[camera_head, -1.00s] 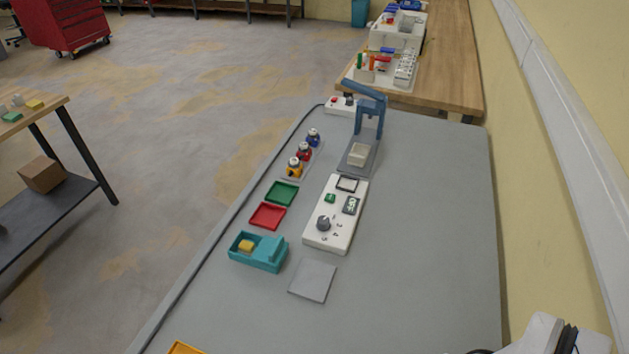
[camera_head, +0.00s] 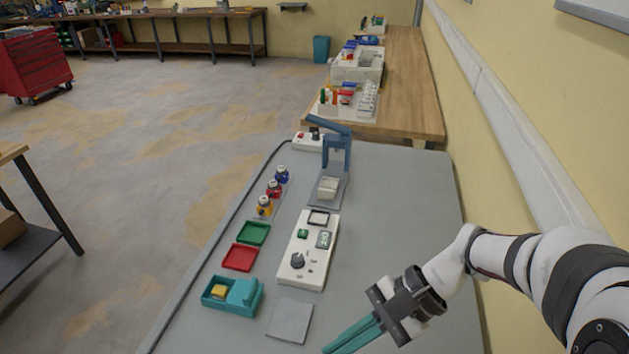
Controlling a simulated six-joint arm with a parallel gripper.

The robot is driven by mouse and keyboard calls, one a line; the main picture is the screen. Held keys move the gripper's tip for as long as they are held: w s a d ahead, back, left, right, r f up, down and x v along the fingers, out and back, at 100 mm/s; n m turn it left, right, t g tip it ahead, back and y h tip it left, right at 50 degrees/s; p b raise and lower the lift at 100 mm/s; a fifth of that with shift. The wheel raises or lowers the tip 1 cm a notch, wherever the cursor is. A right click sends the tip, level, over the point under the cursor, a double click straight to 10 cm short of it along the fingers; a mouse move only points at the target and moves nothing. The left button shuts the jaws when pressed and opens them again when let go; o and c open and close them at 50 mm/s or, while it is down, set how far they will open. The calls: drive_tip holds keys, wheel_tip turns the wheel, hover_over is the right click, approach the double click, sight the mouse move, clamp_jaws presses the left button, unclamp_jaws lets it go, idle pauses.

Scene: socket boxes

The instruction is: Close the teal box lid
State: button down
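The teal box (camera_head: 212,304) stands at the front left of the grey table. Its left compartment is uncovered and a yellow block (camera_head: 219,291) shows inside. A raised teal part (camera_head: 244,291), seemingly the lid, sits over the right part of the box and leaves the block uncovered. My gripper (camera_head: 338,347) has long teal fingers and comes in from the right at the front. It is right of the teal box and apart from it. The fingers look close together, but their tips are at the bottom edge, so the gap is unclear. I see nothing held.
A grey square plate (camera_head: 290,320) lies between the teal box and my gripper. A white panel (camera_head: 298,267) with a knob stands behind it. Red (camera_head: 240,258) and green (camera_head: 254,233) trays lie behind the box. A blue press-like device (camera_head: 337,152) stands farther back. The table's right side is clear.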

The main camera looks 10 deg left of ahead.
drive_tip(key=w+a+f+m+t+y, duration=0.1)
drive_tip(key=w+f+m+y, duration=0.2)
drive_tip(key=w+f, duration=0.2)
drive_tip(key=w+a+f+m+t+y, duration=0.2)
drive_tip(key=w+f+m+y, duration=0.1)
drive_tip(key=w+f, duration=0.3)
drive_tip(key=w+a+f+m+t+y, duration=0.1)
drive_tip(key=w+a+f+m+y, duration=0.1)
drive_tip(key=w+f, duration=0.3)
drive_tip(key=shift+w+a+f+m+y, duration=0.1)
drive_tip(key=shift+w+f+m+y, duration=0.15)
drive_tip(key=shift+f+m+y, duration=0.6)
drive_tip(key=shift+a+f, duration=0.25)
drive_tip(key=shift+a, duration=0.05)
approach(236, 290)
drive_tip(key=shift+a+r, duration=1.05)
drive_tip(key=shift+a, duration=0.05)
drive_tip(key=a, duration=0.8)
drive_tip(key=shift+d, duration=0.1)
